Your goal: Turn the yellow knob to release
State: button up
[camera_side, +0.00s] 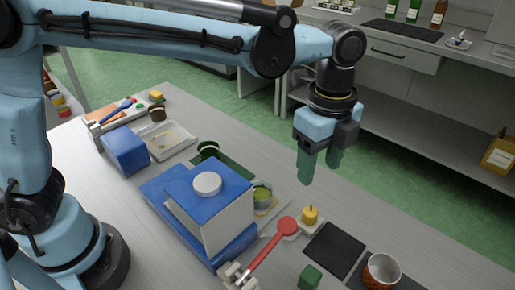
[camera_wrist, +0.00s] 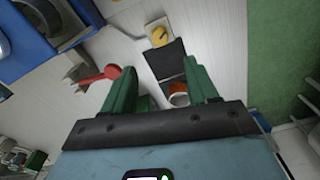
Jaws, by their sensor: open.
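The yellow knob (camera_side: 310,214) sits on a small white base near the front of the table, to the right of the red lever's round end. It also shows in the wrist view (camera_wrist: 159,36), near the top middle. My gripper (camera_side: 319,168) hangs in the air above the table, pointing down, with its green fingers apart and nothing between them in the side view. In the wrist view, the spread fingers (camera_wrist: 160,68) frame the scene below the knob, apart from it.
A red lever (camera_side: 272,245) lies beside the knob. A blue and white machine (camera_side: 212,213) stands to its left, with a glass (camera_side: 262,195) by it. A dark mat (camera_side: 333,247), a green block (camera_side: 310,277) and an orange patterned cup (camera_side: 382,271) are at the front.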

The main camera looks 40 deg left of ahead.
aim_at(311, 211)
notch_tip(311, 211, down, 12)
dwell(0.6)
jog(key=shift+c, duration=0.4)
jog(key=c, duration=1)
